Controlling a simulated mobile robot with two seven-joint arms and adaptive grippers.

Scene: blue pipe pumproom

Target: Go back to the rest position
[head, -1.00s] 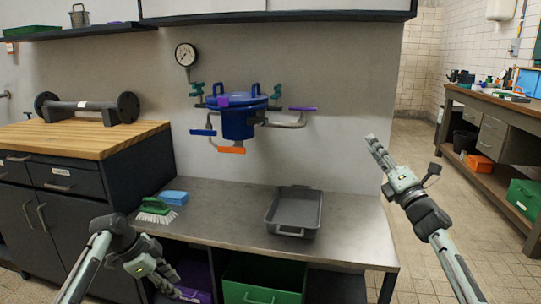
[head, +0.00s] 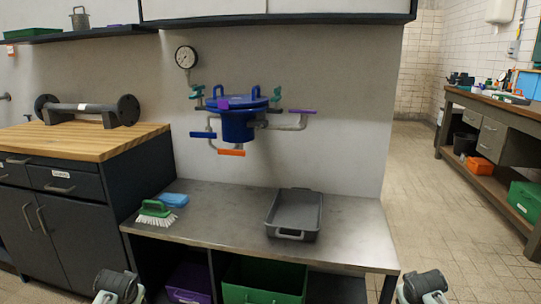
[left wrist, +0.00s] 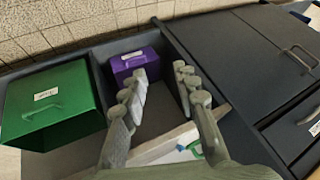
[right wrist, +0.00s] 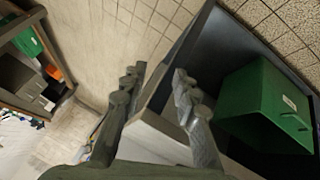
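My left gripper shows in the left wrist view (left wrist: 160,95), open and empty, in front of the shelf space under the metal bench. My right gripper shows in the right wrist view (right wrist: 155,100), open and empty, near the bench's right end. No object is in either hand.
The metal bench (head: 225,205) holds a grey tray (head: 294,214), a green brush (head: 156,213) and a blue sponge (head: 173,199). Below are a purple bin (head: 190,283) and a green bin (head: 262,280). A blue vessel with valves (head: 237,122) hangs on the wall. Floor is free at right.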

